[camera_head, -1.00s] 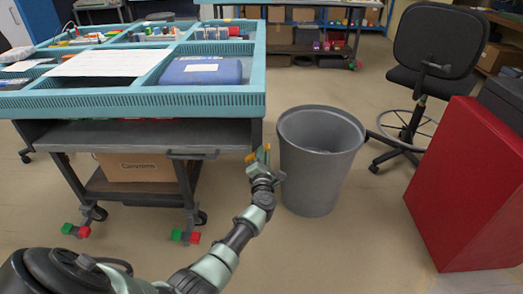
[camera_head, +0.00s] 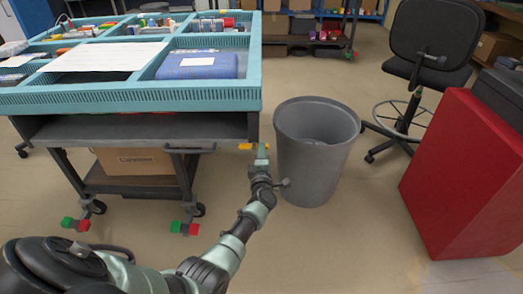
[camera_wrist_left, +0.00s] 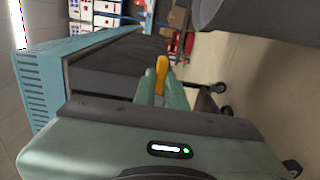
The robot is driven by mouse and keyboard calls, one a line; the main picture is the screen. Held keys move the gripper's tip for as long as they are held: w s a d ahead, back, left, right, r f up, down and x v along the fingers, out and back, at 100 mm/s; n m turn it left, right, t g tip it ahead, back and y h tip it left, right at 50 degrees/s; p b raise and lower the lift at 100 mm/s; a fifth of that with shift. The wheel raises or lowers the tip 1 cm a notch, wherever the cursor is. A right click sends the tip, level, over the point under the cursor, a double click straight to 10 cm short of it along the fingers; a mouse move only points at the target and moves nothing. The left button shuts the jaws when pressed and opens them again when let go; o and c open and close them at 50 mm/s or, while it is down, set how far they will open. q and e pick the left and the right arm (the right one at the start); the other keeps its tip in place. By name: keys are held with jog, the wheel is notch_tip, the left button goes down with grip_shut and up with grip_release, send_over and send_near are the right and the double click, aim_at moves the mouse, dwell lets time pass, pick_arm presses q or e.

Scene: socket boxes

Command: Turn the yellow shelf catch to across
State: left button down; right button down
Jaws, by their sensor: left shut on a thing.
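The yellow shelf catch (camera_head: 246,146) is at the right end of the grey shelf under the teal tray top. In the head view it looks like a short bar lying level, with a bit of yellow on both sides of the fingertips. My left gripper (camera_head: 261,153) points away from me at the cart's right side and is shut on the catch. In the left wrist view, the catch (camera_wrist_left: 161,76) stands between the green fingers of the gripper (camera_wrist_left: 163,92), which hide its lower part. My right gripper is not in view.
A grey bin (camera_head: 316,150) stands close to the right of my left gripper. A red cabinet (camera_head: 465,175) and a black chair (camera_head: 435,45) are farther right. The teal tray top (camera_head: 130,100) sits above the shelf (camera_head: 130,128). A cardboard box (camera_head: 135,161) is below. Floor is clear in front.

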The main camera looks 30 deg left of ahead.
pick_arm(q)
jog(key=shift+f, duration=0.15)
dwell(0.3)
jog(key=c, duration=1.5)
grip_release()
jog(key=shift+o, duration=0.2)
jog(key=shift+d, duration=0.1)
